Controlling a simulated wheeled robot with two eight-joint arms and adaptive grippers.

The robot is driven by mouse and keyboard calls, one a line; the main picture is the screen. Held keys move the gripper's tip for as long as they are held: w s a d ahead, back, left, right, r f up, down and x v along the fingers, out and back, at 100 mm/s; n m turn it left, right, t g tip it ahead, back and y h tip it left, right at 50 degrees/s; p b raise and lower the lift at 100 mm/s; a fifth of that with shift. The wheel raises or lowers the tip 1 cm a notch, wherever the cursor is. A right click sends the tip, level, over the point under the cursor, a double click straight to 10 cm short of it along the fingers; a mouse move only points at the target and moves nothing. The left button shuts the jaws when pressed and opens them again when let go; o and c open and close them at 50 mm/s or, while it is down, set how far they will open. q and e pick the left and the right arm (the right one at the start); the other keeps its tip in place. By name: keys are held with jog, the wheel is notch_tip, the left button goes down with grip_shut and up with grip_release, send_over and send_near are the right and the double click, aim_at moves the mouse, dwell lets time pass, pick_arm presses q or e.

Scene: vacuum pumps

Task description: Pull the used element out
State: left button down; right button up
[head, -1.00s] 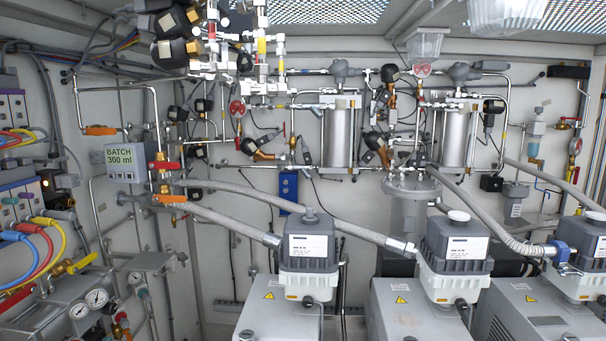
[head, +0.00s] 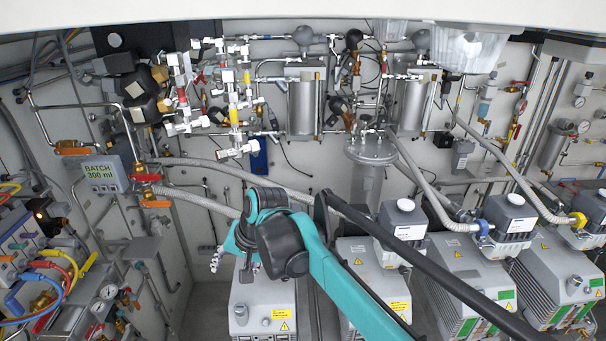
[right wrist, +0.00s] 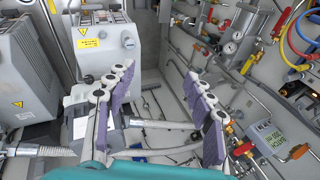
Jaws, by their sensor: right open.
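The used element cannot be made out in either view. The leftmost pump (head: 262,312) stands at the bottom of the head view, with my teal right arm in front of its top. In the right wrist view this pump (right wrist: 108,45) appears turned over, with a pale filter housing (right wrist: 75,108) partly behind the left finger. My right gripper (right wrist: 160,88) is open, with nothing seen between its purple-padded fingers. In the head view it (head: 226,262) is mostly hidden by its own wrist, near the pump top. My left gripper is not in view.
Several more pumps stand to the right, with white-capped housings (head: 404,222). Grey hoses (head: 205,208) cross behind my right arm. A batch display (head: 103,174) and valves line the left wall. Some floor (head: 205,300) is clear left of the leftmost pump.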

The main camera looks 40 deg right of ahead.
jog(key=w+d+r+m+y, duration=0.1)
jog(key=w+d+r+m, duration=0.1)
jog(key=w+d+m, duration=0.4)
jog(key=w+d+m+y, duration=0.1)
jog(key=d+m, duration=0.2)
jog(key=d, duration=0.6)
jog(key=w+d+f+m+t+y, duration=0.1)
jog(key=w+d+m+y, duration=0.1)
jog(key=d, duration=0.7)
jog(key=w+d+f+m+y, duration=0.1)
jog(key=d+m+y, duration=0.1)
jog(key=d+m, duration=0.3)
jog(key=shift+w+d+f+t, duration=0.15)
jog(key=shift+w+d+t, duration=0.05)
jog(key=shift+d, duration=0.8)
jog(key=shift+w+d+f+t, duration=0.1)
jog(key=shift+w+d+t, duration=0.1)
jog(key=shift+d, duration=0.75)
jog(key=shift+s+d, duration=0.1)
